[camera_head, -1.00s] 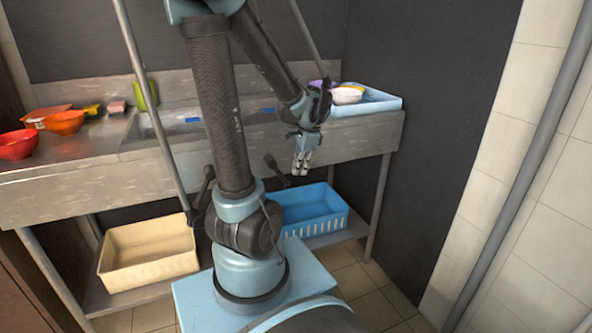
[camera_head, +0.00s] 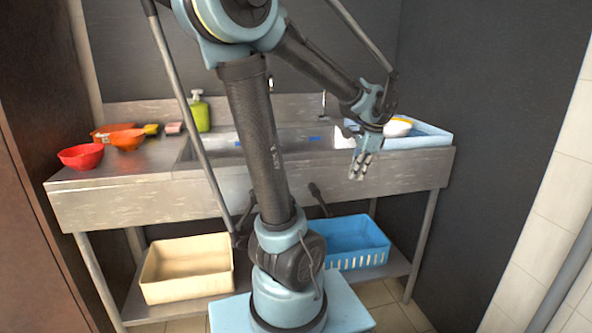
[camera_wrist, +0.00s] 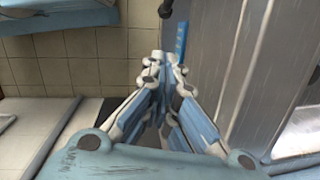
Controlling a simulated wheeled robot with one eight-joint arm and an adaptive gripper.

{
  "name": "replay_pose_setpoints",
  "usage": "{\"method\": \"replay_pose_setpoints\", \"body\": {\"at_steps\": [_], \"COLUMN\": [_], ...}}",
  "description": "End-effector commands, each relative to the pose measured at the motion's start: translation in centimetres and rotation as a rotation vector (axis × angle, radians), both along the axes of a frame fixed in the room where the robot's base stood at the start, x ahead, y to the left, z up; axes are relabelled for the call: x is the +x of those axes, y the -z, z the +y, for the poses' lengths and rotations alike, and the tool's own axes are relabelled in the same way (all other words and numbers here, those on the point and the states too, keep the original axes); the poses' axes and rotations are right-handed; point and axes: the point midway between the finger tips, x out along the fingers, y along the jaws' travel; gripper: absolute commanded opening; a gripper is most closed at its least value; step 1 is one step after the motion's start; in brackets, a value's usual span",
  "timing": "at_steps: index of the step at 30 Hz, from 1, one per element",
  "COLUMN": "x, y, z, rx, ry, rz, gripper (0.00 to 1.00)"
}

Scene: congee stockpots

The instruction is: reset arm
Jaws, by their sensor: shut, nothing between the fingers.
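My gripper (camera_head: 360,170) hangs at the end of my bent arm, in front of the metal sink counter's front edge on the right side. Its fingers point down and are shut with nothing between them. The wrist view also shows my gripper (camera_wrist: 165,62) with its fingertips together, over the tiled floor and beside the counter's metal face. My arm rises from its base in the middle of the head view and hides part of the sink.
The steel sink counter (camera_head: 120,203) holds red and orange bowls (camera_head: 81,156), a green bottle (camera_head: 199,114) and a light-blue tray (camera_head: 430,140) with dishes. A cream basket (camera_head: 188,270) and a blue basket (camera_head: 358,240) sit on the lower shelf. Dark walls close in behind and right.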

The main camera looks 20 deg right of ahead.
Motion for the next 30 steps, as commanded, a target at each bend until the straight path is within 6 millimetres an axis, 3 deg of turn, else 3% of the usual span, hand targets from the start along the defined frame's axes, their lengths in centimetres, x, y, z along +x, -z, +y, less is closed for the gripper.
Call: {"method": "replay_pose_setpoints", "body": {"at_steps": [5,8,19,30], "x": [0.2,0.8,2.9,2.1], "y": [0.0,0.1,1.4,3.6], "z": [0.5,1.9,11.8,20.3], "rx": [-0.004,-0.017,-0.11,-0.204], "ry": [-0.018,-0.078,-0.502,-0.929], "rz": [-0.001,-0.001,-0.017,-0.044], "gripper": [0.0,0.0,0.0,0.0]}}
